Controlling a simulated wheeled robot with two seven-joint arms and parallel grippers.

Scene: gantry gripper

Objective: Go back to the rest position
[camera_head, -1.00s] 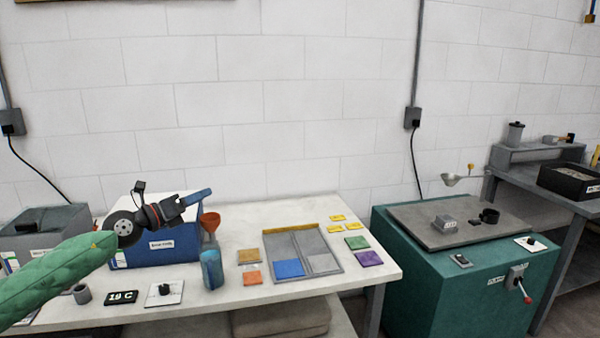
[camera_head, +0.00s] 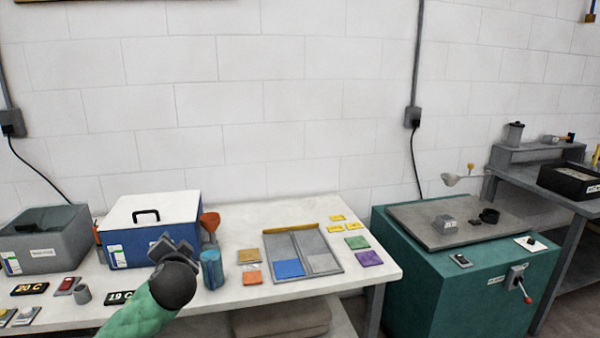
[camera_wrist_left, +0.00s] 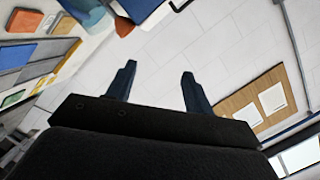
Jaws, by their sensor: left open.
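My left gripper (camera_head: 172,246) is in front of the blue box, low over the front of the white table, on the green-sleeved arm that comes up from the bottom edge. In the left wrist view its two dark fingers (camera_wrist_left: 157,85) stand apart with nothing between them, against the white wall. The fingers are open and empty. The blue box (camera_head: 160,245) behind it has a white lid (camera_head: 170,205) with a black handle. My right gripper is not in either view.
A blue cup (camera_head: 212,270) and orange funnel (camera_head: 209,221) stand right of the gripper. A grey bin (camera_head: 45,255) is at the left. A grey tray (camera_head: 333,262) and coloured tiles lie mid-table. A teal cabinet (camera_head: 400,285) stands to the right.

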